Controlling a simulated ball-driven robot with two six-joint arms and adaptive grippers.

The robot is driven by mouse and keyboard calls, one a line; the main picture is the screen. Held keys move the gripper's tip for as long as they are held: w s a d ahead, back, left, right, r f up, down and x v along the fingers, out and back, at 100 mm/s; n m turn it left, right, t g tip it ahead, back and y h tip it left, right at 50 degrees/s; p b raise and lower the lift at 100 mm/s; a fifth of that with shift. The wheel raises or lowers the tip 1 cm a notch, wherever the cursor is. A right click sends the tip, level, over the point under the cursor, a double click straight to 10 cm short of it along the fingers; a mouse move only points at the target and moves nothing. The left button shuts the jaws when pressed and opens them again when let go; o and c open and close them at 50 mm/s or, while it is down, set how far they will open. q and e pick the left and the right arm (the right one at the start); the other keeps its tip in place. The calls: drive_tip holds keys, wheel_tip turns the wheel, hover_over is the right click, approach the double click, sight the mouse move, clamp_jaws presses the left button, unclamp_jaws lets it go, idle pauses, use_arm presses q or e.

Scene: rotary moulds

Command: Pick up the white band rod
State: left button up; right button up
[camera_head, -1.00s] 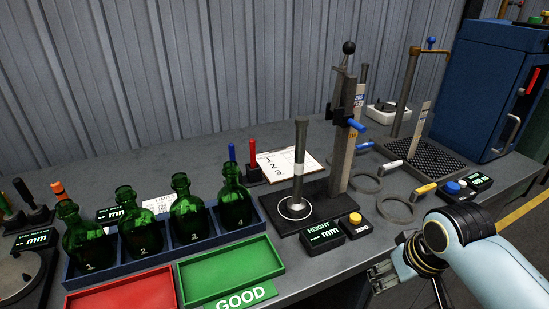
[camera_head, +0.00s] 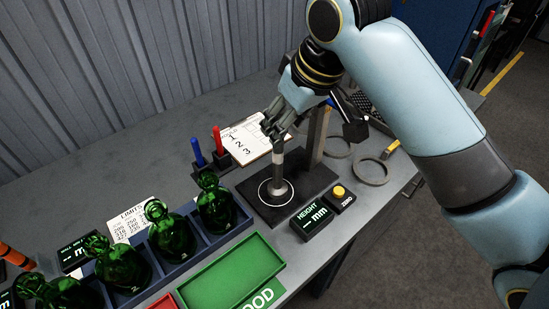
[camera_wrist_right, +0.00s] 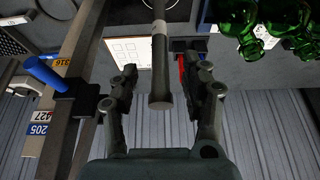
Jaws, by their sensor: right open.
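The white band rod (camera_head: 279,172) is grey with a pale band and stands upright on the black plate of the height gauge (camera_head: 258,203), inside a white ring. My right gripper (camera_head: 275,125) is at its upper part, partly hiding its top. In the right wrist view the rod (camera_wrist_right: 159,62) passes between the two open fingers of my right gripper (camera_wrist_right: 160,80). A gap shows on both sides, so the fingers look apart from it. My left gripper is not in view.
The gauge post (camera_head: 317,140) stands close behind the rod; its blue handle (camera_wrist_right: 45,72) shows in the wrist view. The height display (camera_head: 312,218) and yellow zero button (camera_head: 339,191) are in front. Green bottles (camera_head: 215,210) and a green tray (camera_head: 235,275) are to the left.

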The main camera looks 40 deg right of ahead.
sight(278, 156)
drive_tip(key=p+x, duration=0.1)
drive_tip(key=x, duration=0.4)
drive_tip(key=shift+w+f, duration=0.2)
drive_tip(key=shift+f, duration=0.1)
drive_tip(key=c, duration=0.4)
clamp_jaws()
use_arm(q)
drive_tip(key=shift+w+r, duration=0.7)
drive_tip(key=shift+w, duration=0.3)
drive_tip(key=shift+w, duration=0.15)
